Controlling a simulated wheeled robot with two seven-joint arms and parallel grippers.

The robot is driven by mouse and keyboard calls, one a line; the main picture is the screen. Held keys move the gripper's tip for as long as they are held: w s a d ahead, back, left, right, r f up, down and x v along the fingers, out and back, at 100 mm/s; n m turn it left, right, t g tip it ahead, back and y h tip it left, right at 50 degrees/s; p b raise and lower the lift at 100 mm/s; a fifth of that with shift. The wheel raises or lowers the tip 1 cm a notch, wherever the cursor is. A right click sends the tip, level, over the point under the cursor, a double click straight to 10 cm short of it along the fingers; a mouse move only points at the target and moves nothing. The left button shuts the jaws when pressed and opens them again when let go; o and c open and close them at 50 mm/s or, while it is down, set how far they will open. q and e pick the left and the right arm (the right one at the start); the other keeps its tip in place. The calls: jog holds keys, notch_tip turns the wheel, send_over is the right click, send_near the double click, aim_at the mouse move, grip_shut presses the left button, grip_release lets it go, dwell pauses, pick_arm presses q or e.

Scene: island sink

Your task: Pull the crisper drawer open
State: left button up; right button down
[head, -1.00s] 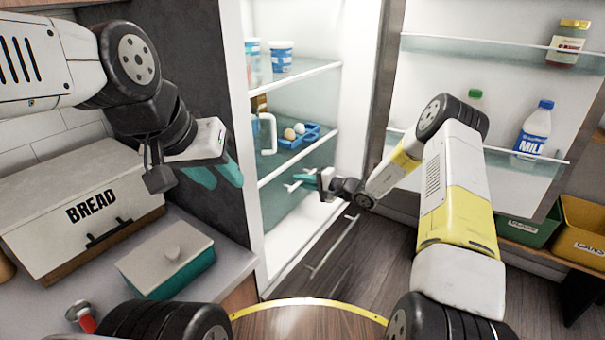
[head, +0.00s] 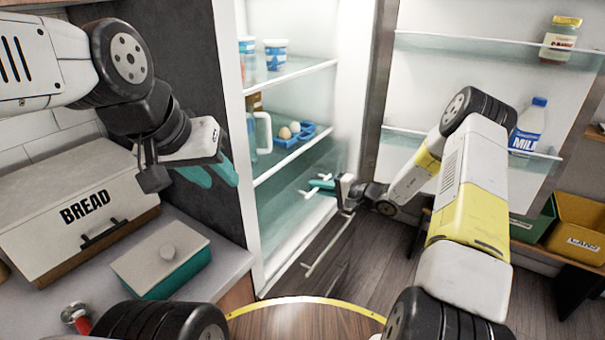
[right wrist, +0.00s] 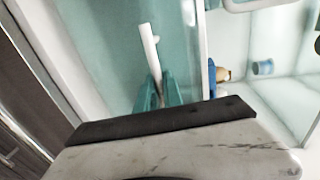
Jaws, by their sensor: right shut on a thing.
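The crisper drawer (head: 285,215) is a translucent teal front at the bottom of the fridge, below the egg shelf. Its thin white bar handle shows in the right wrist view (right wrist: 150,46), running up from between the teal fingertips. My right gripper (head: 321,186) is shut on this handle; it also shows in the right wrist view (right wrist: 159,92). My arm hides part of the drawer's right side. My left gripper (head: 213,172) is open and empty, in front of the fridge's dark side wall, above the counter.
The fridge door stands open at right, with a milk bottle (head: 528,126) and a jar (head: 561,38). A blue egg tray (head: 305,136) and a pitcher (head: 262,132) stand above the drawer. A bread box (head: 70,190) and teal box (head: 178,280) sit on the left counter.

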jog(key=f+v, duration=0.2)
jog(key=v, duration=0.9)
jog(key=d+f+v, duration=0.1)
jog(key=f+v, duration=0.1)
jog(key=v, duration=1)
jog(key=shift+s+f, duration=0.3)
jog(key=c, duration=1.8)
grip_release()
jog(key=shift+o, duration=0.2)
jog(key=shift+d, duration=0.15)
jog(key=v, duration=0.7)
jog(key=shift+s+d, duration=0.15)
jog(key=shift+d, duration=0.15)
jog(key=shift+r, duration=0.1)
